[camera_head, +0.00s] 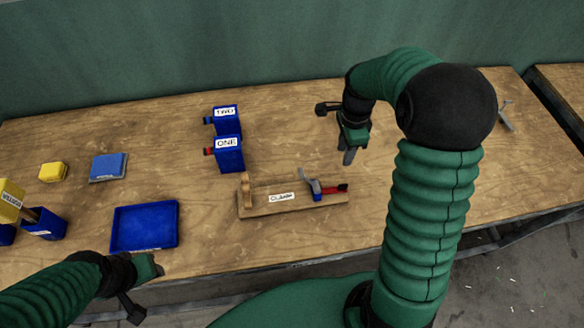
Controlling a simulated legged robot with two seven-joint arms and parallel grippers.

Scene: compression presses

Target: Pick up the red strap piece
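No piece clearly shows as a strap; two red parts are in view. A small red tip (208,151) sticks out left of the blue box labelled "ONE" (229,158). My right gripper (349,156) points down above the table, behind and right of the board, apart from both. My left gripper (150,268) is at the table's front edge, below the blue tray. Finger gaps are too small to judge.
A blue box labelled "TWO" (225,120) stands behind box "ONE". An empty-looking blue tray (145,226) lies left of the board. A blue block (108,167), a yellow block (53,171) and blue containers (45,226) are further left. The back right of the table is mostly clear.

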